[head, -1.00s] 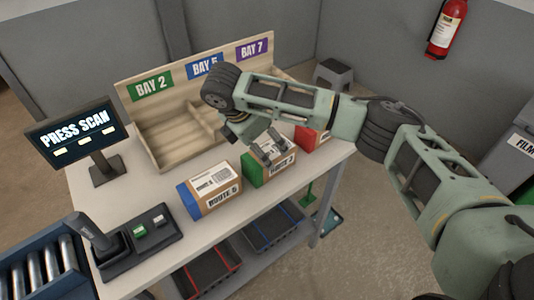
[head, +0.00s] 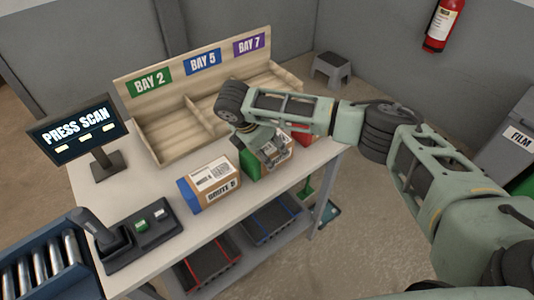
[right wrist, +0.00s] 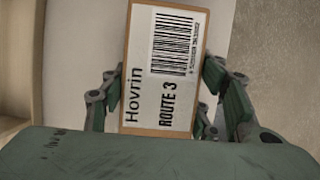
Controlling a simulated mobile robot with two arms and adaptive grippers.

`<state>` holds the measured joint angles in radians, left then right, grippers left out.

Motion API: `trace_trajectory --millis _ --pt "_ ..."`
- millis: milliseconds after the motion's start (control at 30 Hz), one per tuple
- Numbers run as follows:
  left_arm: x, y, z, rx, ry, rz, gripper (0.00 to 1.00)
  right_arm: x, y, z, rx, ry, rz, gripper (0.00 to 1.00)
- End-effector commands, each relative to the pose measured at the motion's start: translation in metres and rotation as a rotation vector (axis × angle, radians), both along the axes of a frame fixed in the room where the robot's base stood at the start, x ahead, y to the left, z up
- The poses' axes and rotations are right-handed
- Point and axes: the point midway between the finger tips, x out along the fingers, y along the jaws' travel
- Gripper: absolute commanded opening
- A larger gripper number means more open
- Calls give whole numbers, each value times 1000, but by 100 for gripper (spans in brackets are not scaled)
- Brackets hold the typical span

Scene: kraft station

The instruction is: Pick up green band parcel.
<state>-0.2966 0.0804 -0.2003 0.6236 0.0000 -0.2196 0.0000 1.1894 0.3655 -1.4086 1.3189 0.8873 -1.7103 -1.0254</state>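The green band parcel (head: 251,165) is a brown box with a green end and a white label, on the table's front right part. My right gripper (head: 272,153) is over it and hides part of it. In the right wrist view, the parcel's top (right wrist: 165,70) with its "Hovrin ROUTE 3" label lies between the two fingers of the right gripper (right wrist: 165,95), which are spread, one along each side. I see no clear grip on it. My left gripper is not in view.
A blue band parcel (head: 211,185) stands left of the green one, and a red parcel (head: 303,135) is partly hidden to its right. Behind is a wooden bay rack (head: 170,152). A screen (head: 76,130), a scanner in its stand (head: 100,240) and a roller conveyor (head: 35,262) are at left.

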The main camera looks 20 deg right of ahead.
Motion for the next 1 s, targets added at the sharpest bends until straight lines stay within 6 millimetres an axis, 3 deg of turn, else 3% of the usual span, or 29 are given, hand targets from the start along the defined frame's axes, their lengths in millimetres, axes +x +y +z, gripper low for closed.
trace_trajectory --millis 367,767,1000 --pt "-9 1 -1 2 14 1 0 0 0 1 1 -2 1 19" --pt "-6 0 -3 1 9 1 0 1 0 9 2 -4 0 18" --pt "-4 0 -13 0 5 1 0 2 1 42 3 -6 2 18"
